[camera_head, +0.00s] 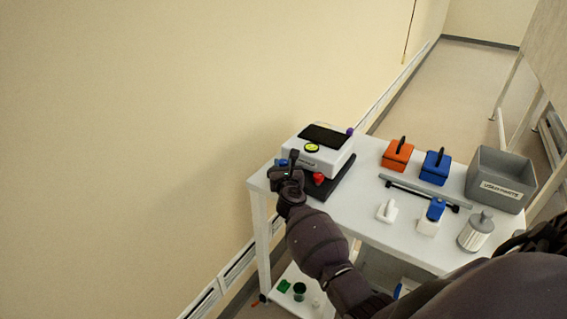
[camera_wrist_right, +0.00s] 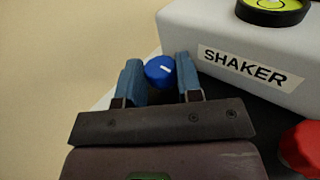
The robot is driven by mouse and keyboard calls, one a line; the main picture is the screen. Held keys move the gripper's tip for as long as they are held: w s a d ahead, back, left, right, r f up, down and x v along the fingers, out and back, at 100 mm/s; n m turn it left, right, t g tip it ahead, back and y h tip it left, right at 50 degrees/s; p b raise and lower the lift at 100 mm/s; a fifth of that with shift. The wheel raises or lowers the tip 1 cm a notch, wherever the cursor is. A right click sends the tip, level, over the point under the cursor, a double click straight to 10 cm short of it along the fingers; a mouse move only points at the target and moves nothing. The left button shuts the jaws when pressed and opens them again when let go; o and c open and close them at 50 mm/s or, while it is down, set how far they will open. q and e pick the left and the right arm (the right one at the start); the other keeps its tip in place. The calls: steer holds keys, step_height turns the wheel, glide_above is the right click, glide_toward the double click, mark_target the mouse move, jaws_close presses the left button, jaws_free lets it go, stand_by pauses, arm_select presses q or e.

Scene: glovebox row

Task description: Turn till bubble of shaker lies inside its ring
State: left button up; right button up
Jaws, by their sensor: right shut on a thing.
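The white shaker (camera_head: 306,160) stands at the far left corner of the table, with a black top plate (camera_head: 324,135). Its round yellow-green bubble level (camera_head: 312,147) is on top; the level also shows in the wrist view (camera_wrist_right: 272,8), cut by the top edge. I cannot tell where the bubble lies against its ring. My right gripper (camera_head: 287,165) is at the shaker's left corner. In the wrist view its fingers are shut on a blue knob (camera_wrist_right: 160,70) with a white mark. A red knob (camera_head: 318,178) and a purple knob (camera_head: 350,131) sit at other corners. My left gripper is not in view.
Grey and black bars lie mid-table. A wall runs along the left.

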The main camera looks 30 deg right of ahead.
steer(key=shift+y, duration=0.3)
steer(key=o, duration=0.9)
steer(key=shift+o, duration=0.2)
steer(key=shift+s+a, duration=0.25)
steer(key=shift+s, duration=0.3)
steer(key=p+v, duration=0.1)
steer(key=v, duration=0.8)
steer(key=shift+s+f+p, duration=0.2)
steer(key=shift+s+p, duration=0.1)
steer(key=shift+p, duration=0.1)
steer(key=shift+a, duration=0.1)
